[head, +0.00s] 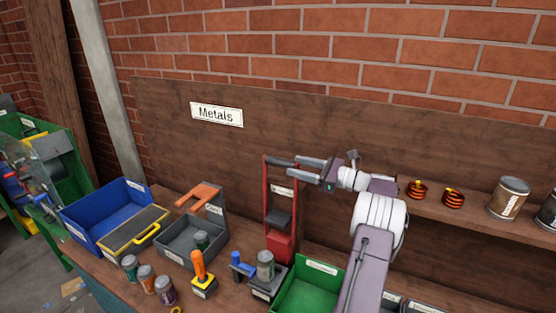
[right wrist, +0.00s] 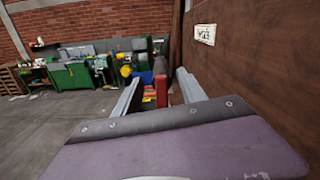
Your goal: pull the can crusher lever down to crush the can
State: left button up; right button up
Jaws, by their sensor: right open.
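The can crusher (head: 280,244) is a red upright frame with a dark pressing block, standing against the back board. Its lever has a dark crossbar handle (head: 279,161) at the top, so the lever is raised. My right gripper (head: 294,167) is open at the right end of the handle. In the right wrist view a red bar (right wrist: 161,90) with a dark end shows between the two spread fingers (right wrist: 158,95); I cannot tell whether they touch it. No can is clearly visible inside the crusher. My left gripper is not in view.
A can (head: 265,262) stands on a dark holder before the crusher. A green bin (head: 306,290), grey bin (head: 187,254), blue bin (head: 105,204) and orange-handled tool (head: 199,266) crowd the bench. Several loose cans stand at front left. A shelf (head: 480,222) holds tins and copper coils.

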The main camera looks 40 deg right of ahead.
aim_at(278, 161)
jog(key=p+x, duration=0.2)
jog(key=x, duration=0.4)
jog(key=shift+w, duration=0.4)
jog(key=shift+w+a, duration=0.25)
jog(key=shift+w, duration=0.05)
jog(key=shift+a, duration=0.15)
jog(key=shift+w, duration=0.1)
jog(key=shift+w+f, duration=0.1)
jog(key=c, duration=0.5)
grip_shut()
